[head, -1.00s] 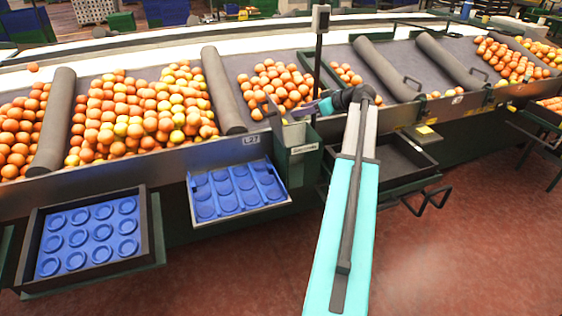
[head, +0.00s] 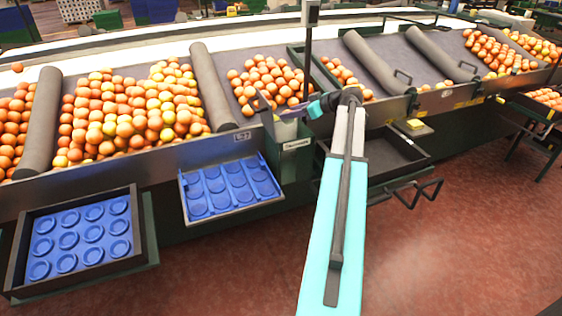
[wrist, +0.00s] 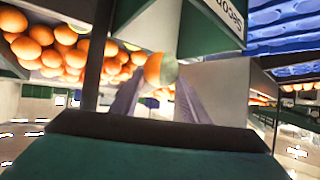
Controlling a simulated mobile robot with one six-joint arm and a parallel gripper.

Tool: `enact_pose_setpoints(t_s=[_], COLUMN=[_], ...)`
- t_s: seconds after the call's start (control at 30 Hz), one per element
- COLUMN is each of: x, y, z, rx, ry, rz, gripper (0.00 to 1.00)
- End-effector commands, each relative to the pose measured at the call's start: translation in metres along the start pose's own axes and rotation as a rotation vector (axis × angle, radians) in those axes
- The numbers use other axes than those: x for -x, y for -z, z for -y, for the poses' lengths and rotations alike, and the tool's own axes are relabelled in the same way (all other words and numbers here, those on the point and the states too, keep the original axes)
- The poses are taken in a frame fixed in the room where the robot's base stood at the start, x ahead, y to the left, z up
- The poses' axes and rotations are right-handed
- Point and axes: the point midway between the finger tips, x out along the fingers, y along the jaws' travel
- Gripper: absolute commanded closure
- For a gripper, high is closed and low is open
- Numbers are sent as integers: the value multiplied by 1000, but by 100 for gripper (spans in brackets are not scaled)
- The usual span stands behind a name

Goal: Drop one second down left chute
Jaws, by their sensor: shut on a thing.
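My gripper (wrist: 157,88) is shut on an orange (wrist: 155,68) with a pale grey-green patch, held at the fingertips in the wrist view. In the head view my gripper (head: 272,108) is at the top of the green seconds chute (head: 296,165), by the conveyor's front edge; the held orange is too small to make out there. The chute, with its partly cut-off sign, also shows tilted in the wrist view (wrist: 207,32), close beside the fingers. I cannot tell whether the orange is directly over its opening.
A thin dark post (head: 308,50) stands close to the gripper. A blue tray (head: 228,190) is left of the chute, a black tray (head: 385,155) right. The red floor in front is clear.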

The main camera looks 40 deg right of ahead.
Motion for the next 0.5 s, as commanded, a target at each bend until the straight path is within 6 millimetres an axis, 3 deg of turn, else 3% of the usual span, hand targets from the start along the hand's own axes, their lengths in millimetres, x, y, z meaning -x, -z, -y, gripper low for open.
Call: enact_pose_setpoints(t_s=[0.23,0.5], x=[-10,-14], y=[-17,-23], z=[0,0], rx=[-1,1], ry=[0,1], rz=[-1,0], gripper=[82,82])
